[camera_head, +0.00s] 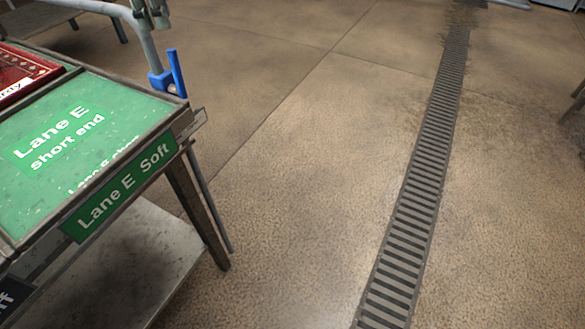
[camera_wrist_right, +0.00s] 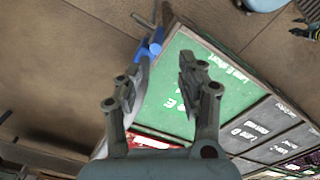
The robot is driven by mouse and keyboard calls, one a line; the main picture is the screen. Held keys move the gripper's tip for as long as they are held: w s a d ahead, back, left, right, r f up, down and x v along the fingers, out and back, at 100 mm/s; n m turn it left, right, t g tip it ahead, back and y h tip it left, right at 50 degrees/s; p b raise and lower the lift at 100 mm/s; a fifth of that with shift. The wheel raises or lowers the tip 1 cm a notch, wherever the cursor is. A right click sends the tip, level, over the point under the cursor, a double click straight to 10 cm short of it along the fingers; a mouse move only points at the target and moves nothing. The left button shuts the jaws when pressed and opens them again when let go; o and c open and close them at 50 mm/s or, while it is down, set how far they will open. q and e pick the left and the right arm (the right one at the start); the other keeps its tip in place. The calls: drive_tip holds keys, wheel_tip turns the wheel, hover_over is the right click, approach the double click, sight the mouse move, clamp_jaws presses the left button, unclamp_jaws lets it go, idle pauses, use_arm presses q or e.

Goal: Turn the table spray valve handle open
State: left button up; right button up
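The blue spray valve handle (camera_head: 177,72) stands upright at the far corner of the table, beside a blue valve body (camera_head: 160,83) on a light grey pipe (camera_head: 143,38). The handle also shows in the right wrist view (camera_wrist_right: 157,40), beyond the fingers. My right gripper (camera_wrist_right: 156,78) is open there, its two grey fingers apart with nothing between them that they grip. The grey-green part at the top edge of the head view (camera_head: 150,12) looks like its fingers, above the valve and apart from the handle. My left gripper is in neither view.
The table (camera_head: 187,120) has a green panel reading "Lane E short end" (camera_head: 60,140), a red panel (camera_head: 14,72) and a lower shelf (camera_head: 150,250). A drain grate (camera_head: 420,190) crosses the floor. The floor right of the table is clear.

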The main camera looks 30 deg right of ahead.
drive_tip(key=s+d+f+m+p, duration=0.1)
drive_tip(key=s+d+f, duration=0.3)
drive_tip(key=f, duration=1)
drive_tip(key=s+d+f+m, duration=0.4)
drive_tip(key=s+f, duration=0.7)
drive_tip(key=f, duration=0.3)
drive_tip(key=s+d+f+m+p, duration=0.1)
drive_tip(key=s+d+f, duration=0.3)
drive_tip(key=f, duration=0.9)
drive_tip(key=shift+s+d+f+m+p, duration=0.15)
drive_tip(key=shift+s+f+m+p, duration=0.45)
drive_tip(key=shift+s, duration=1.25)
drive_tip(key=shift+r+b, duration=0.2)
drive_tip(key=shift+b, duration=0.1)
